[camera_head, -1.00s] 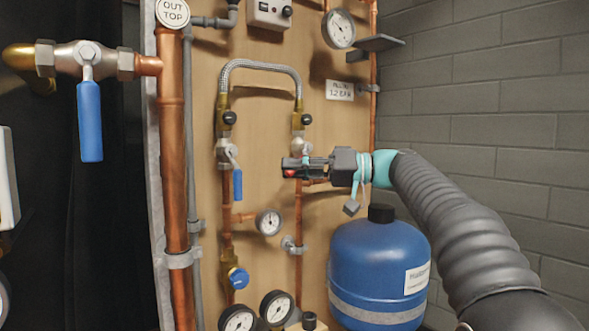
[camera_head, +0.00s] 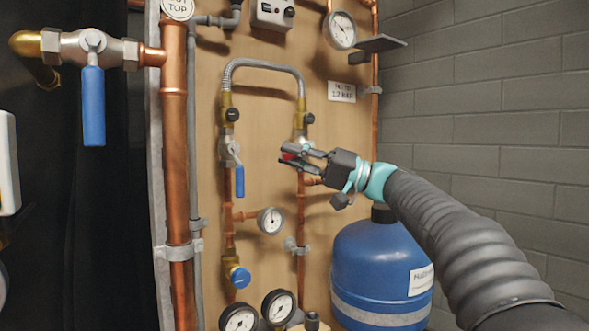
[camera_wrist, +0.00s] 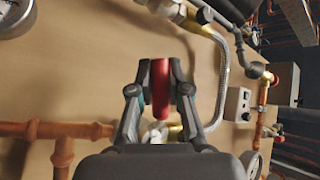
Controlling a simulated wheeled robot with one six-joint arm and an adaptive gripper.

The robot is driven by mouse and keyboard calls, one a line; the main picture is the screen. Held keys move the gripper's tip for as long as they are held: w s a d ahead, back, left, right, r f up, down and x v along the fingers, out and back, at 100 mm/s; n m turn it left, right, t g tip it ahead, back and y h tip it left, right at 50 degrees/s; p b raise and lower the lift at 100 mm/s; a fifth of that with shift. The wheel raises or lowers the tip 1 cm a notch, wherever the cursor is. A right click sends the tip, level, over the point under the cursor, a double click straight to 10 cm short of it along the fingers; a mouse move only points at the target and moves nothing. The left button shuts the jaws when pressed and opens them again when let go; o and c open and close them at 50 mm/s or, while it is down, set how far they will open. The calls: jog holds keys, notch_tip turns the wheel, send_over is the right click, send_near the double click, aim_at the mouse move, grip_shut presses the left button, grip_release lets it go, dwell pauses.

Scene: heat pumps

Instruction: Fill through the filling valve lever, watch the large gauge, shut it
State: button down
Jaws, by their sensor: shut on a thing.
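My gripper (camera_head: 298,157) is at the right-hand valve under the braided hose. It is shut on a red lever (camera_wrist: 159,88), which stands between the two fingers in the wrist view. The valve body behind is mostly hidden by the fingers in the head view. A round white gauge (camera_head: 342,30) is at the upper right of the board, above a sign (camera_head: 341,91) that seems to read fill to 1.2 bar. Its needle is too small to read surely. The left valve's blue lever (camera_head: 240,181) hangs straight down.
The braided hose (camera_head: 262,64) arches above my gripper. A small gauge (camera_head: 270,220) sits below left, and a blue tank (camera_head: 377,265) stands below my arm. A dark shelf (camera_head: 380,45) juts out near the upper gauge. A large blue lever (camera_head: 93,105) hangs at far left.

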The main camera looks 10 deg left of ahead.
jog(key=shift+r+m+t+y+b, duration=0.75)
jog(key=shift+m+y, duration=0.15)
jog(key=shift+m, duration=0.5)
jog(key=shift+r, duration=0.1)
jog(key=c, duration=1.1)
grip_release()
jog(key=v, duration=1.2)
jog(key=shift+a, duration=0.1)
